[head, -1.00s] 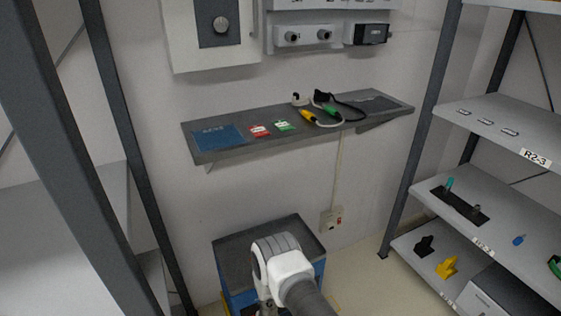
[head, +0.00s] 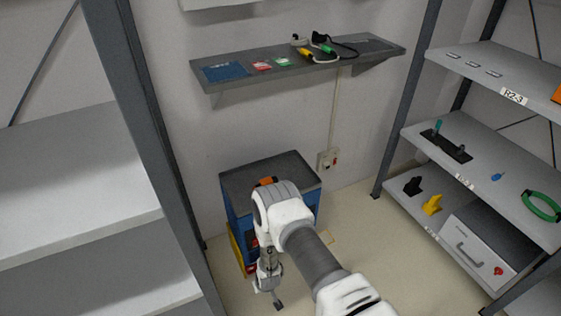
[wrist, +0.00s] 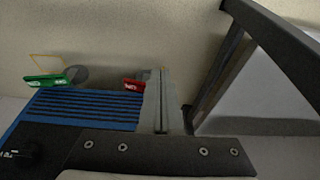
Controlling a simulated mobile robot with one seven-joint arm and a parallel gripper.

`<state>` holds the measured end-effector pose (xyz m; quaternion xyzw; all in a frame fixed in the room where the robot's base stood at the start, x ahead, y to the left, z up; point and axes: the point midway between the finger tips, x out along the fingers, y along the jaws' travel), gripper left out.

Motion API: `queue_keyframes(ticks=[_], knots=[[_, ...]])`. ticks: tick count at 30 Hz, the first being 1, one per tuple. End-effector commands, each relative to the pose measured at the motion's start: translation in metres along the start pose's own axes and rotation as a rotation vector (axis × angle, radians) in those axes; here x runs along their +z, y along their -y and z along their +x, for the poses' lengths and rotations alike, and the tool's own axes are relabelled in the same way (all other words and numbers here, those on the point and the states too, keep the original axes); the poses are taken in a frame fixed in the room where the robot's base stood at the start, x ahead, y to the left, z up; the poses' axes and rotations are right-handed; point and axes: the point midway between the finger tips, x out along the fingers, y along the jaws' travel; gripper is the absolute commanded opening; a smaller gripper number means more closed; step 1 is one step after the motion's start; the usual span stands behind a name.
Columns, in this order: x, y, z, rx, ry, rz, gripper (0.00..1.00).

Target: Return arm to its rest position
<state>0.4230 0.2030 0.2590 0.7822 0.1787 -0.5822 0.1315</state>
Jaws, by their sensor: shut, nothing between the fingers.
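My white and grey arm (head: 318,255) reaches from the lower right toward the blue cart. Its wrist bends down in front of the cart. My gripper (head: 277,303) hangs low beside the cart's front, above the floor, and looks empty. In the wrist view the two grey fingers (wrist: 164,102) are pressed together with nothing between them. The blue cart (head: 238,225) has a dark top (head: 290,166) and stands against the wall. My arm hides part of its front.
An orange item (head: 265,181) shows at the cart's top. A wall shelf (head: 232,84) holds cards and cables. Racks stand left (head: 150,110) and right (head: 408,95). Open floor (head: 375,235) lies between the cart and right rack. The wrist view shows a blue ribbed surface (wrist: 80,105).

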Motion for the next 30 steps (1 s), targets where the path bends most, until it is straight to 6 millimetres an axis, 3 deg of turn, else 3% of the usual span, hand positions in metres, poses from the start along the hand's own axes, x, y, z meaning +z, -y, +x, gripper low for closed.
queue_keyframes(ticks=[1, 8, 15, 22, 30], knots=[[-0.029, -0.006, -0.018, 0.002, -0.025, 0.009, 0.00], [-0.095, -0.026, -0.086, 0.002, -0.043, 0.041, 0.00], [-0.154, -0.052, -0.182, 0.008, -0.065, 0.077, 0.00], [-0.186, -0.078, -0.281, 0.019, -0.084, 0.116, 0.00], [-0.194, -0.104, -0.397, 0.040, -0.109, 0.162, 0.00]])
